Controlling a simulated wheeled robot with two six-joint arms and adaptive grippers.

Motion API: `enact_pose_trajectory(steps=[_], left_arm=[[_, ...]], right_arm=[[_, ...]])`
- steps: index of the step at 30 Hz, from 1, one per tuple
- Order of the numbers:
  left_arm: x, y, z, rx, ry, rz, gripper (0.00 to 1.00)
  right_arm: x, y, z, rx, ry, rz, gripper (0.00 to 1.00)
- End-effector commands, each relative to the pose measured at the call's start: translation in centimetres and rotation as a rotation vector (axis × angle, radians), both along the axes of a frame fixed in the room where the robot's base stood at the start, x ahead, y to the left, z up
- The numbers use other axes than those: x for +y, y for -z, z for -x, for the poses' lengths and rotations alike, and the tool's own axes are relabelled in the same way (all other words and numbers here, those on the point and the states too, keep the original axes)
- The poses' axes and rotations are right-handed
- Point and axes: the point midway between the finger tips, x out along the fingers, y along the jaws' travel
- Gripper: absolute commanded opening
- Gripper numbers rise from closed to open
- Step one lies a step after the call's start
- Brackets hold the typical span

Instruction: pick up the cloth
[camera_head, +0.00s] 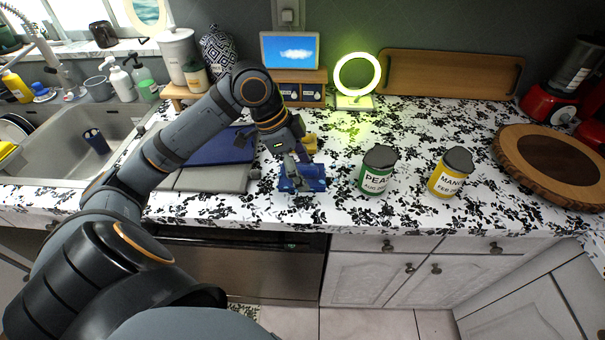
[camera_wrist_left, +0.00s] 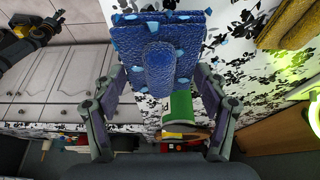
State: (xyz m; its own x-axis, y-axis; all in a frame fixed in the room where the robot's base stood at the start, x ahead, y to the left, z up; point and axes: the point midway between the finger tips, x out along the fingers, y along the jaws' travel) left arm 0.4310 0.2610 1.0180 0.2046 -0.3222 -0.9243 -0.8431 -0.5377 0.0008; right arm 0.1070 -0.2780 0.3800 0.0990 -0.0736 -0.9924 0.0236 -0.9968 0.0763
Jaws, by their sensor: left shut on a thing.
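The cloth (camera_head: 312,183) is dark blue with lighter blue spots. It is at the front part of the patterned counter, left of the green can, bunched under my left gripper (camera_head: 292,166). In the left wrist view the cloth (camera_wrist_left: 135,38) shows as a folded blue piece with a raised fold between the fingers of my left gripper (camera_wrist_left: 158,82). That gripper is shut on the cloth. Whether the cloth is clear of the counter I cannot tell. My right gripper (camera_wrist_left: 35,40) shows small at the upper left of the left wrist view, its jaws unclear; the head view does not show it.
A green can (camera_head: 377,171) and a yellow can (camera_head: 450,173) stand to the right of the cloth. A yellow-brown item (camera_head: 309,143) lies just behind the gripper. A grey and blue board or case (camera_head: 207,178) lies left. The sink (camera_head: 75,130) is further left; a round wooden board (camera_head: 555,165) lies right.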

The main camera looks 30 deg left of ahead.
Motion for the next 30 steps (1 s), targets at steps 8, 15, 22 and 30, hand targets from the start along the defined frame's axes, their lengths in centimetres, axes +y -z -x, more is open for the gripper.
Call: enact_pose_trajectory(steps=[8,15,22,30], left_arm=[[-3.5,-4.0,5.8,-0.005,0.000,-0.010,0.40],[-5.6,-6.3,8.9,-0.001,0.000,0.000,0.40],[-6.0,-6.5,9.5,0.001,-0.001,0.001,0.40],[-6.0,-6.5,9.4,0.001,-0.001,0.001,0.54]], right_arm=[[0.0,2.6,0.0,0.000,0.000,0.000,0.40],[0.0,2.4,0.0,0.000,0.000,0.000,0.40],[0.0,2.4,0.0,0.000,0.000,0.000,0.40],[0.0,2.4,0.0,0.000,0.000,0.000,0.40]])
